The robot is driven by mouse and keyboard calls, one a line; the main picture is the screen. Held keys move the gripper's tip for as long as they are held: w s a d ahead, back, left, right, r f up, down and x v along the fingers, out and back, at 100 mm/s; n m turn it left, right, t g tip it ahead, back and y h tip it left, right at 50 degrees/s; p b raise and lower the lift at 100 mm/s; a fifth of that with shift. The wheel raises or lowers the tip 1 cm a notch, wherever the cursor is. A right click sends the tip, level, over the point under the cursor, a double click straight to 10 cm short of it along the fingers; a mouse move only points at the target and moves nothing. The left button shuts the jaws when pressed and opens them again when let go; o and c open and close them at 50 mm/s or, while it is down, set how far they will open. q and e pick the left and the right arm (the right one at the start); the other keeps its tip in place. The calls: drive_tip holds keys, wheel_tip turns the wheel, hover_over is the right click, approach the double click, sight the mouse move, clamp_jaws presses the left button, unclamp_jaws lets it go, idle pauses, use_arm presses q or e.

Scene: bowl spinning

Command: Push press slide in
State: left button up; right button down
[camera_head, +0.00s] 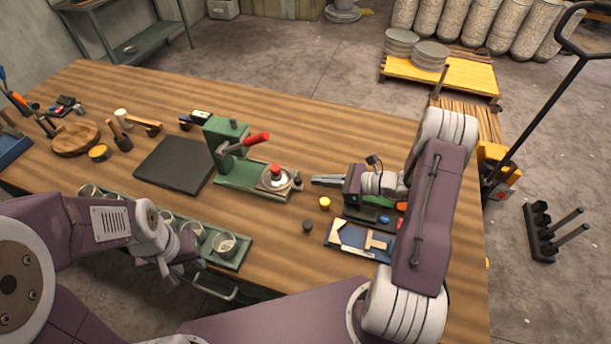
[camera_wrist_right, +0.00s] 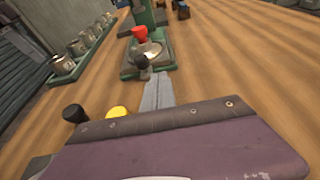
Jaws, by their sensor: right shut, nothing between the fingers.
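The green press (camera_head: 224,145) with a red-tipped lever stands mid-table. Its slide plate (camera_head: 252,182) extends to the right and carries a round pale dish (camera_head: 266,184) with a red-topped piece and a dark knob (camera_head: 297,184) at the right end. The knob also shows in the right wrist view (camera_wrist_right: 142,61), in front of the dish. My right gripper (camera_head: 314,181) is shut and empty. Its tips point left at the knob, apparently with a small gap; contact is unclear. My left gripper (camera_head: 168,272) hangs at the table's front edge near the cup tray; its jaws are unclear.
A yellow cap (camera_head: 324,203) and a dark cap (camera_head: 307,226) lie just in front of my right gripper. A tool tray (camera_head: 344,240) sits under my right arm. A green tray (camera_head: 236,262) holds several cups. A dark mat (camera_head: 173,165) lies left of the press.

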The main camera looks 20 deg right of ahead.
sight(305, 184)
drive_tip(key=x, duration=0.2)
drive_tip(key=r+x, duration=0.1)
drive_tip(key=x, duration=0.1)
drive_tip(key=shift+w+a+f+p, duration=0.1)
drive_tip(key=shift+w+a+p, duration=0.25)
drive_tip(key=shift+a+p, duration=0.05)
drive_tip(key=w+a+b, duration=0.1)
drive_tip(key=w+a, duration=0.1)
drive_tip(key=a, duration=0.1)
drive_tip(key=w+a+b, duration=0.1)
drive_tip(key=w+a, duration=0.1)
drive_tip(key=a, duration=0.1)
drive_tip(key=w+a+b, duration=0.1)
drive_tip(key=w+a, duration=0.1)
drive_tip(key=shift+a+f, duration=0.1)
drive_tip(key=shift+a, duration=0.3)
